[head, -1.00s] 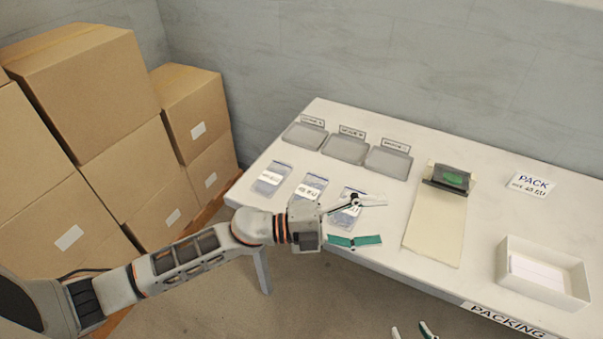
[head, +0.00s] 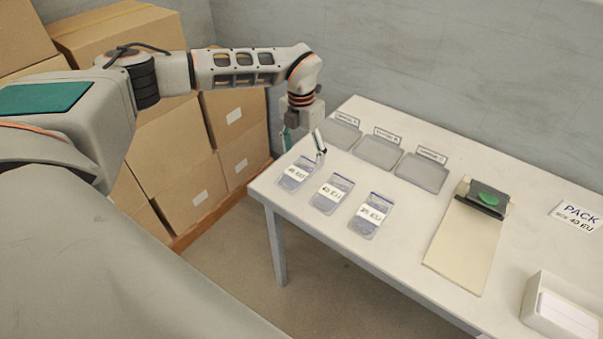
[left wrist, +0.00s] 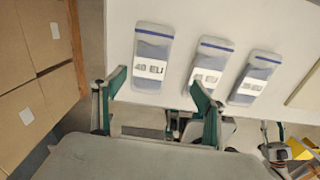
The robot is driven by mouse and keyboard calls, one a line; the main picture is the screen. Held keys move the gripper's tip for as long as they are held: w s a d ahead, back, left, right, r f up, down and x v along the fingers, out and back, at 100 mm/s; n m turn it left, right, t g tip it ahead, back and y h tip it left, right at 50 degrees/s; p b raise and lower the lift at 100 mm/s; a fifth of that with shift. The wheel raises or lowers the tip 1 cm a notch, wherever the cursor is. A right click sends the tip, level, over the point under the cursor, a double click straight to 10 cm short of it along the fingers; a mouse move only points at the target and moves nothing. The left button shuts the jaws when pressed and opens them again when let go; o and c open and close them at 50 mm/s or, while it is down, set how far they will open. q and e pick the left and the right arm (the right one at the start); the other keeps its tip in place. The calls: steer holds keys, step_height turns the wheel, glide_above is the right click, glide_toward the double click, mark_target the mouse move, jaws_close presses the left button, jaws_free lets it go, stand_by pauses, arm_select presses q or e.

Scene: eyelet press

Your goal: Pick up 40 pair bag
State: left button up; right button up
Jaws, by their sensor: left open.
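Three clear zip bags with white labels lie in a row on the white table. The leftmost bag (head: 295,174) has a label that looks like "40 EU", though the print is blurred. It also shows largest in the left wrist view (left wrist: 152,46). The middle bag (head: 333,193) and the right bag (head: 371,215) have labels I cannot read surely. My left gripper (head: 304,143) is open and empty, pointing down above the leftmost bag's far end in the head view. In the left wrist view its green fingers (left wrist: 158,78) are spread near that bag.
Three grey trays (head: 377,152) with tags stand behind the bags. A cream board with a dark, green-topped press (head: 482,199), a white box (head: 562,306) and a PACK sign (head: 577,215) are to the right. Stacked cartons (head: 172,160) stand left of the table.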

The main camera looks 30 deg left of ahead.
mark_target(298, 171)
arm_select(q)
steer(key=shift+a, duration=0.6)
steer(key=shift+a+f, duration=0.1)
steer(key=shift+f, duration=0.2)
steer(key=f, duration=0.6)
steer(key=shift+w+a+f, duration=0.15)
steer(key=shift+a+f, duration=0.05)
steer(key=shift+f, duration=0.2)
steer(key=c, duration=1.3)
